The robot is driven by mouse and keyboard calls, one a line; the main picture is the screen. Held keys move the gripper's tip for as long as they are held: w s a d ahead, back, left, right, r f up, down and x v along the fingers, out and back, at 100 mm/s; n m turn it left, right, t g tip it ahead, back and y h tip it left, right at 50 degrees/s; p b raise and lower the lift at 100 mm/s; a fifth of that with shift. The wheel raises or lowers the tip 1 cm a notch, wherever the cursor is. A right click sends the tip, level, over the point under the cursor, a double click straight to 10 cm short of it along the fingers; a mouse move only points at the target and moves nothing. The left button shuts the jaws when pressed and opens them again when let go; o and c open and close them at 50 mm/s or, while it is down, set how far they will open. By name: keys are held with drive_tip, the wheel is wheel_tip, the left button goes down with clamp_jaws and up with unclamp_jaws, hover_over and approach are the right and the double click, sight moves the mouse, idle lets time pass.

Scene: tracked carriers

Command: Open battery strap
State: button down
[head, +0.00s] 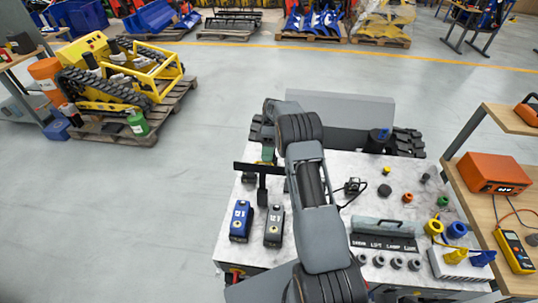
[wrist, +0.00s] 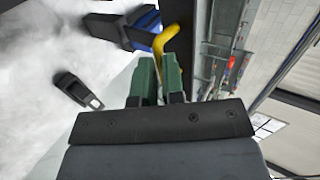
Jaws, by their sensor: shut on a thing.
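In the head view my gripper (head: 267,152) is at the far left edge of the white-topped carrier (head: 228,238), beyond the two battery packs. In the wrist view its green fingers (wrist: 162,78) are close together on the lower end of a yellow bent bar (wrist: 167,36), which looks like the strap's handle. The contact itself is partly hidden between the fingers. A dark box with a blue edge (wrist: 122,28) lies just left of the bar; it looks like a battery. I cannot see whether the strap is open.
A blue pack (head: 241,222) and a grey pack (head: 274,227) stand on the white top. Caps, connectors and a labelled socket strip (head: 385,243) are to the right. A wooden bench (head: 477,195) with an orange box (head: 494,173) is at the right.

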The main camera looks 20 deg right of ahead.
drive_tip(key=f, duration=0.2)
drive_tip(key=shift+s+a+f, duration=0.15)
drive_tip(key=shift+s+f, duration=0.15)
drive_tip(key=shift+s, duration=0.05)
drive_tip(key=c, duration=1)
unclamp_jaws()
drive_tip(key=shift+c, duration=0.2)
drive_tip(key=shift+r, duration=0.1)
drive_tip(key=shift+c, duration=0.5)
drive_tip(key=shift+r, duration=0.1)
drive_tip(key=shift+c, duration=0.2)
drive_tip(key=shift+r, duration=0.3)
wheel_tip(320, 180, up, 3)
drive_tip(key=shift+p, duration=1.15)
drive_tip(key=s+r, duration=0.1)
drive_tip(key=s+r+b, duration=0.1)
drive_tip(key=r, duration=0.1)
drive_tip(key=s+r, duration=0.2)
drive_tip(key=shift+a+r, duration=0.2)
drive_tip(key=shift+a, duration=0.05)
drive_tip(key=s+r+b, duration=0.1)
drive_tip(key=s, duration=0.2)
drive_tip(key=s+r+b, duration=0.1)
drive_tip(key=s+r, duration=0.1)
drive_tip(key=s, duration=0.1)
drive_tip(key=s+a+r+b, duration=0.1)
drive_tip(key=s+r, duration=0.1)
drive_tip(key=s, duration=0.1)
drive_tip(key=shift+s, duration=0.4)
